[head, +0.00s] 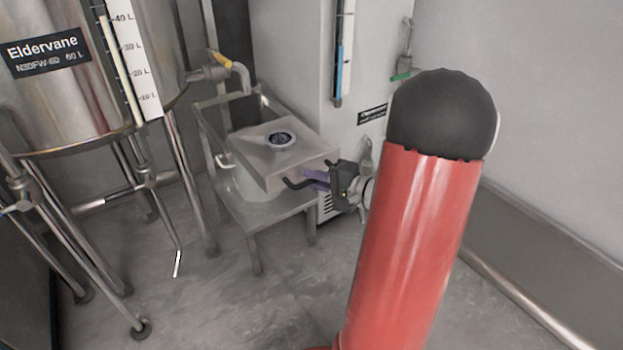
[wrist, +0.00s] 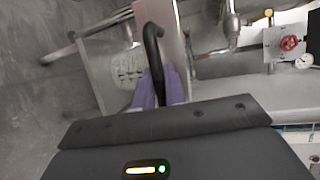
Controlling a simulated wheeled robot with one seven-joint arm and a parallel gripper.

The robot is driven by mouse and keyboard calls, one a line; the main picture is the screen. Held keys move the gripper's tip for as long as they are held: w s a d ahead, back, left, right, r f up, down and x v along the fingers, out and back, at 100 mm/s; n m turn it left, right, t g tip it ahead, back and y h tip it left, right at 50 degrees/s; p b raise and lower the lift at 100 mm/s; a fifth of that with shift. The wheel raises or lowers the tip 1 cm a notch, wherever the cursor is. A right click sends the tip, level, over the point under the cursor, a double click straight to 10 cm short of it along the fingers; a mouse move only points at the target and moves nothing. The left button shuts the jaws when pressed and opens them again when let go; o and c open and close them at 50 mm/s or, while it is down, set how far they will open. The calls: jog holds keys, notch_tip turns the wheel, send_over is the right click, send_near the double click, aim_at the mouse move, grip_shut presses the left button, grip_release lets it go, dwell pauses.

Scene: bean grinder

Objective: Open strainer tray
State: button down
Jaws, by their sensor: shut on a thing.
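The strainer tray (head: 265,165) is a boxy grey-beige metal piece with a small round dark grate (head: 280,139) in its top. It stands over a low metal stand, under the tap of the tank. A curved black handle (head: 298,184) sticks out from its near side. My gripper (head: 316,181) is at this handle, with its purple fingers shut on it. In the wrist view the hooked handle (wrist: 152,45) runs between the two fingers (wrist: 160,88), and a side wall of the tray (wrist: 170,30) rises beside it. The tray's inside is hidden.
A large steel tank (head: 60,90) on tubular legs stands at left, its yellow-handled tap (head: 225,62) above the stand (head: 265,212). A white cabinet (head: 310,60) stands behind the stand. The grey floor (head: 210,300) in front is clear.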

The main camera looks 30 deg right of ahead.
jog(key=c, duration=1.5)
grip_release()
jog(key=shift+o, duration=0.2)
jog(key=v, duration=0.7)
jog(key=shift+s, duration=0.3)
jog(key=shift+d+r, duration=0.1)
